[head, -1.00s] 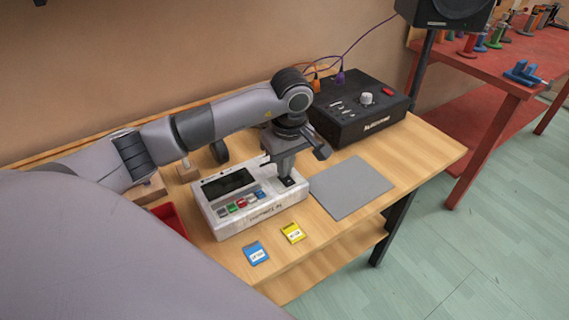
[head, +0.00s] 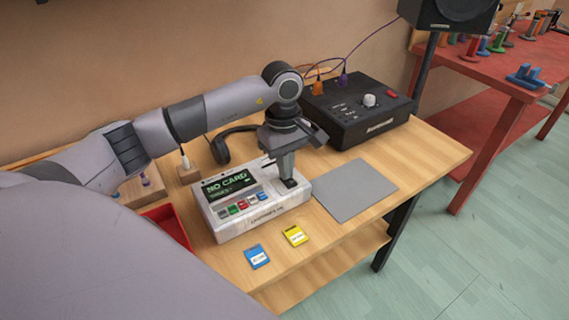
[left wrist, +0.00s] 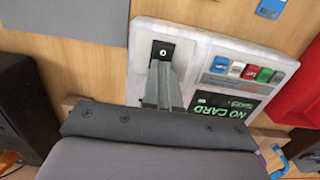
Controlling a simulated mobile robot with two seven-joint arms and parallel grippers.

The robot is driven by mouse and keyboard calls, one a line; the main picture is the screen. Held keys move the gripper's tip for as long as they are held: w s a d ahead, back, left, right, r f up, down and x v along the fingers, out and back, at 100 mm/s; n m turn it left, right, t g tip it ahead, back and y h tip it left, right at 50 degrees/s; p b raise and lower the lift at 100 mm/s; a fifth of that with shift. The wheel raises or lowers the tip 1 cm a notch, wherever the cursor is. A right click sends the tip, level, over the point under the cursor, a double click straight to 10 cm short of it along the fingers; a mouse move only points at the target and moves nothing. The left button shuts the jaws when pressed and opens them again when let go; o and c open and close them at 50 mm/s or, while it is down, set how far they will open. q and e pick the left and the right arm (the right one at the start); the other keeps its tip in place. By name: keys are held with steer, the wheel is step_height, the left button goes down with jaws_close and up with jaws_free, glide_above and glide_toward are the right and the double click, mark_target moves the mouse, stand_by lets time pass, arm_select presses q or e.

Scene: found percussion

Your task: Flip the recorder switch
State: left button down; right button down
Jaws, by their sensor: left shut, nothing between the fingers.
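The recorder (head: 262,213) is a white box on the wooden table, with a row of coloured buttons and a small screen (head: 229,184). The screen is lit and reads "NO CARD" in green; it also shows in the left wrist view (left wrist: 233,108). The switch (left wrist: 163,52) sits on a black plate at the recorder's end away from the screen. My left gripper (head: 288,183) is shut and empty, pointing down with its fingertips at the switch plate. Whether the fingertips touch the switch is unclear. My right gripper is not in view.
A blue card (head: 257,257) and a yellow card (head: 295,236) lie in front of the recorder. A grey mat (head: 356,189) lies to its right. A black box with knobs (head: 358,112) stands behind, headphones (head: 219,148) and a red tray (head: 168,222) to the left.

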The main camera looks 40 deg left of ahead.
arm_select(q)
steer(key=shift+s+d+f, duration=0.2)
steer(key=shift+d, duration=0.2)
steer(key=shift+s+d+f, duration=0.2)
steer(key=shift+d, duration=0.2)
steer(key=shift+r, duration=0.2)
steer(key=r+p, duration=0.1)
steer(key=r, duration=0.1)
steer(key=r+p, duration=0.1)
steer(key=r, duration=0.1)
steer(key=shift+w+a+p, duration=0.15)
steer(key=shift+w+p, duration=0.05)
steer(key=shift+p, duration=0.15)
step_height(320, 180, up, 10)
steer(key=a+b, duration=0.1)
steer(key=shift+w+r, duration=0.2)
steer(key=shift+r, duration=0.05)
